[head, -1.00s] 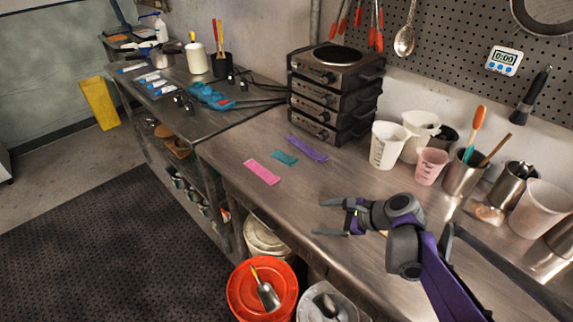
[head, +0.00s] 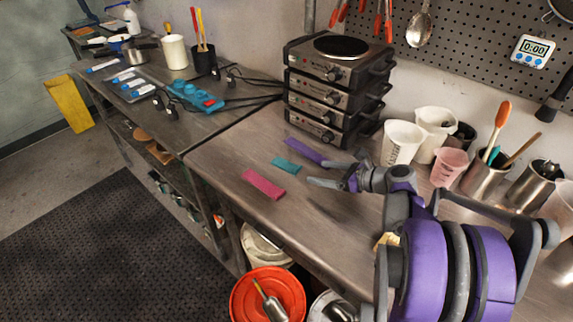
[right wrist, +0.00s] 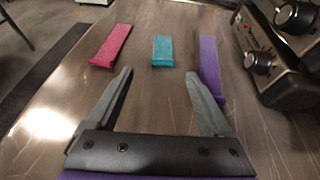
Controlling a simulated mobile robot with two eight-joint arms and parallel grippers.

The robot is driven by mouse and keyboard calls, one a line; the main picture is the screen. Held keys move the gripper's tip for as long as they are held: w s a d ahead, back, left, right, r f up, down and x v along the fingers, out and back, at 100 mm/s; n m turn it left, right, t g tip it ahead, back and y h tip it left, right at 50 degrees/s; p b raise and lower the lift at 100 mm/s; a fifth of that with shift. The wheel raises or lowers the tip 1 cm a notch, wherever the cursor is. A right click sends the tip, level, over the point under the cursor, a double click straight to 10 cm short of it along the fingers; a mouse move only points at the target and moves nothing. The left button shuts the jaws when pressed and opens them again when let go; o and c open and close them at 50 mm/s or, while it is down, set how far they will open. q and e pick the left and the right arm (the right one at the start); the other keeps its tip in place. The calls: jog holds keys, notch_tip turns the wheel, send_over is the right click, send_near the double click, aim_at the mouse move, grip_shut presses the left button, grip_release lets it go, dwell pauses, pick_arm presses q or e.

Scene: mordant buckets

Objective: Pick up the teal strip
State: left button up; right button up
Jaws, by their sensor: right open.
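The teal strip (head: 286,165) lies flat on the metal counter between a pink strip (head: 263,184) and a purple strip (head: 304,150). In the right wrist view the teal strip (right wrist: 163,51) is ahead of my right gripper (right wrist: 158,80), roughly centred between its two fingers and apart from them. The pink strip (right wrist: 111,46) is to its left and the purple strip (right wrist: 211,68) to its right, near the right fingertip. My right gripper (head: 322,173) is open and empty, just right of the strips in the head view. My left gripper is not in view.
A stack of hot plates (head: 333,90) stands behind the strips, close to the purple one. White cups (head: 402,142), a pink cup (head: 449,166) and metal tool holders (head: 484,176) stand at the right. An orange bucket (head: 268,296) is below the counter's front edge.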

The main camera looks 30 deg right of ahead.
aim_at(299, 170)
jog(key=x, duration=0.7)
jog(key=shift+w+d+f, duration=0.1)
jog(key=shift+d+f, duration=0.25)
jog(key=shift+f, duration=0.1)
grip_shut()
